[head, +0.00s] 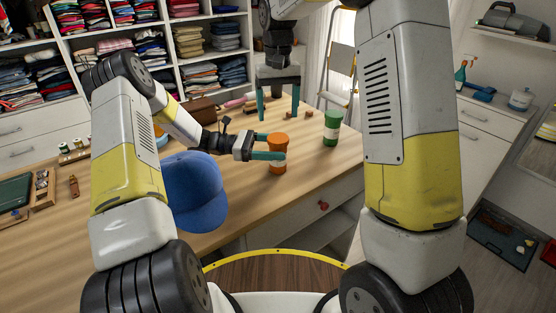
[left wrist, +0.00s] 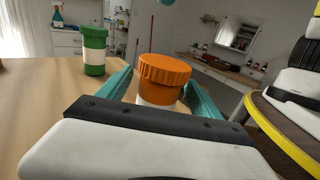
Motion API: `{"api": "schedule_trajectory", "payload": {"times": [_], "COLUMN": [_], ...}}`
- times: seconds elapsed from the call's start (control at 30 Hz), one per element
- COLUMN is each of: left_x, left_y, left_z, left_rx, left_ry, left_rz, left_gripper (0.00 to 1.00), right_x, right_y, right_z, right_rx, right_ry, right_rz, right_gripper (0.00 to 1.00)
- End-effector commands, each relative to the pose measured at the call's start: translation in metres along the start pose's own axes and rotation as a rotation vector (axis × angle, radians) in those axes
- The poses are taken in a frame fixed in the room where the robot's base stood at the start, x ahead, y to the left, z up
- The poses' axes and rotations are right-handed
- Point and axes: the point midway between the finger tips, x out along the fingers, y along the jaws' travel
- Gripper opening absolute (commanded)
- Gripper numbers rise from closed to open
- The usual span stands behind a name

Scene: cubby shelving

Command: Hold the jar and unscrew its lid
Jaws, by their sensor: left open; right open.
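An orange jar (head: 278,168) with a ribbed orange lid (head: 277,139) and a pale label stands upright on the wooden table near its front edge. My left gripper (head: 268,146) is open, its teal fingers reaching to either side of the jar. In the left wrist view, the orange lid (left wrist: 164,70) shows between the two fingers (left wrist: 160,97), with the white label below; contact cannot be told. My right gripper (head: 278,100) is open, pointing down above the table behind the jar, and holds nothing.
A green jar (head: 331,128) with a white label stands right of the orange jar; it also shows in the left wrist view (left wrist: 94,52). A blue cap (head: 193,190) lies left, under my left arm. Small items lie near my right gripper.

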Motion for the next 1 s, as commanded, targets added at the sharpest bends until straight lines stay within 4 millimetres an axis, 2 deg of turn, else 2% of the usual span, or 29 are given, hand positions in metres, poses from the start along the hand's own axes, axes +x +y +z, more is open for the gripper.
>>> {"api": "schedule_trajectory", "payload": {"times": [0.27, 0.63, 0.87, 1.0], "left_x": [0.0012, 0.0009, 0.0009, 0.0008], "left_y": [0.0, 0.0001, 0.0001, 0.0001], "left_z": [0.0001, 0.0, 0.0, -0.0001], "left_rx": [0.0, 0.0, 0.0, 0.0], "left_ry": [0.0, 0.001, 0.001, 0.001], "left_rz": [0.0, 0.0, 0.0, 0.0], "left_gripper": [0.73, 0.0, 0.0, 0.0], "right_x": [0.0, 0.0, 0.0, 0.0001], "right_y": [0.0001, 0.0001, 0.0, 0.0001], "right_z": [0.0001, 0.0001, 0.0, 0.0001], "right_rx": [0.0, 0.0, 0.01, 0.111], "right_ry": [0.0, 0.0, 0.0, 0.0], "right_rz": [0.0, 0.0, 0.0, 0.0], "right_gripper": [0.77, 0.77, 0.77, 0.77]}}
